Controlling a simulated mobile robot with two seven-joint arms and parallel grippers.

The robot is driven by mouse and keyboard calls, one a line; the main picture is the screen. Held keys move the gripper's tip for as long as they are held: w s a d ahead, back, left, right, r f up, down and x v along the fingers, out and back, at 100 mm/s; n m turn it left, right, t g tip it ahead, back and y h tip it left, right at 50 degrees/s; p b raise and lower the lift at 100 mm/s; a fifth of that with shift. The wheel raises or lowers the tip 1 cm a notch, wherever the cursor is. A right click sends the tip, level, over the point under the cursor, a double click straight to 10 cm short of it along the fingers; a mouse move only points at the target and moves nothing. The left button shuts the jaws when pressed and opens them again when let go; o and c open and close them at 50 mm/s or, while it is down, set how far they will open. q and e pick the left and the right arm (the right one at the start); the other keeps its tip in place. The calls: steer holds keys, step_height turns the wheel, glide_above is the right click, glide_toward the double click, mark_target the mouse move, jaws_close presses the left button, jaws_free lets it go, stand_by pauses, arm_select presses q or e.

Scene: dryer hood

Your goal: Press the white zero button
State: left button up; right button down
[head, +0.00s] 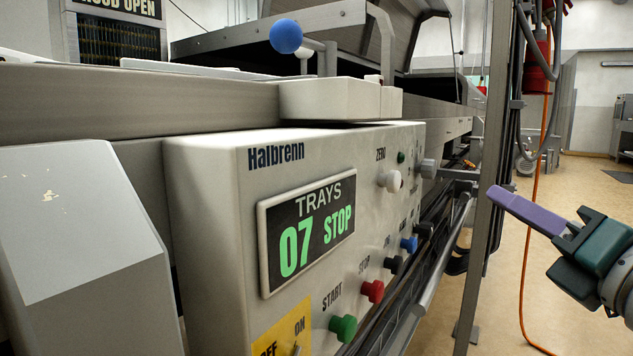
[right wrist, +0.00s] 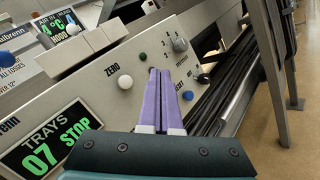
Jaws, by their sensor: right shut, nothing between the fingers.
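The white zero button (head: 390,181) is a round knob on the upper right of the Halbrenn control panel (head: 215,200), below the label ZERO. It also shows in the right wrist view (right wrist: 125,82), left of my fingers. My right gripper (head: 497,195) has purple fingers, closed together and empty, pointing left toward the panel. In the right wrist view the fingertips (right wrist: 159,73) overlap the panel right of the button; contact cannot be told. My left gripper is not in view.
A display (head: 310,230) reads TRAYS 07 STOP. Below the zero button are blue (head: 409,243), black (head: 393,264), red (head: 372,290) and green (head: 343,327) buttons. A metal post (head: 490,150) and an orange cable (head: 533,200) stand right of the panel. Open floor lies at right.

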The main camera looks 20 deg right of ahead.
mark_target(401, 183)
steer(key=w+a+p, duration=0.1)
steer(key=w+a, duration=0.4)
steer(key=w, duration=0.1)
steer(key=shift+w+a, duration=0.35)
steer(key=shift+w, duration=0.05)
steer(key=shift+w+a, duration=0.1)
stand_by(2.0)
steer(key=shift+w+a, duration=0.2)
steer(key=shift+w+a, duration=0.5)
steer(key=shift+w, duration=0.1)
stand_by(1.2)
stand_by(0.3)
steer(key=shift+s+d, duration=0.75)
steer(key=shift+s, duration=0.15)
